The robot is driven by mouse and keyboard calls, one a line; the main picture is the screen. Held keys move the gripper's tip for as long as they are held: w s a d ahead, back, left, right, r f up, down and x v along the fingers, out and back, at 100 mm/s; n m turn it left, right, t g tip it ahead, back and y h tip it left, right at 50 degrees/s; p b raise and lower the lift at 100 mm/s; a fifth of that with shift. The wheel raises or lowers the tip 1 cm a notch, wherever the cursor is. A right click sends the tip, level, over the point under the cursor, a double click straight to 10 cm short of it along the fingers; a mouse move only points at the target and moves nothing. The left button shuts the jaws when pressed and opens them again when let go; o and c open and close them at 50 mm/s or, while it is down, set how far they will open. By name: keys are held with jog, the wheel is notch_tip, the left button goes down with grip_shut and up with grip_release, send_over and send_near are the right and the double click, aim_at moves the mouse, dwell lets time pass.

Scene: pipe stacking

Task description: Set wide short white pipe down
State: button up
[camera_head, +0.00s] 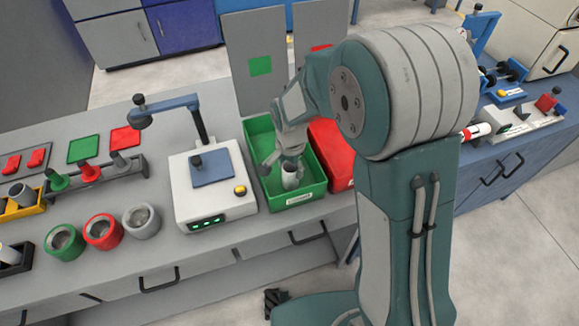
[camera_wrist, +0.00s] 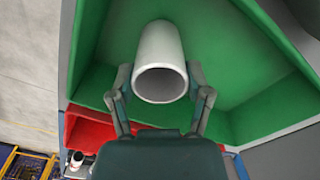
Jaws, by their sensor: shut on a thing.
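The wide short white pipe (camera_wrist: 160,48) is between the two fingers of my gripper (camera_wrist: 160,92) in the wrist view, with its open end facing the camera. In the head view the pipe (camera_head: 290,177) is upright inside the green bin (camera_head: 296,201), below my gripper (camera_head: 287,168). My gripper is shut on the pipe, with one finger on each side. The green bin's walls and floor (camera_wrist: 85,90) surround it in the wrist view. Whether the pipe's lower end touches the bin floor cannot be told.
A red bin (camera_head: 333,150) stands directly right of the green bin, partly hidden by my arm. A white device with a blue plate (camera_head: 213,168) stands just left. Green, red and grey rings (camera_head: 103,232) lie further left on the bench.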

jog(key=o, duration=1.1)
jog(key=shift+o, duration=0.5)
jog(key=shift+a+f, duration=0.1)
jog(key=shift+a, duration=0.2)
jog(key=shift+d, duration=0.1)
jog(key=shift+d, duration=0.1)
jog(key=shift+r, duration=0.55)
notch_tip(320, 180, up, 11)
jog(key=s+d+r+n+t, duration=0.2)
jog(key=s+d+r+n, duration=0.2)
jog(key=s, duration=0.5)
jog(key=s+d+r+n+t, duration=0.3)
jog(key=s+d+r, duration=0.3)
jog(key=s+d, duration=0.2)
jog(key=shift+s+d+r+n+t, duration=0.3)
jog(key=shift+s+n, duration=0.2)
jog(key=shift+s, duration=0.45)
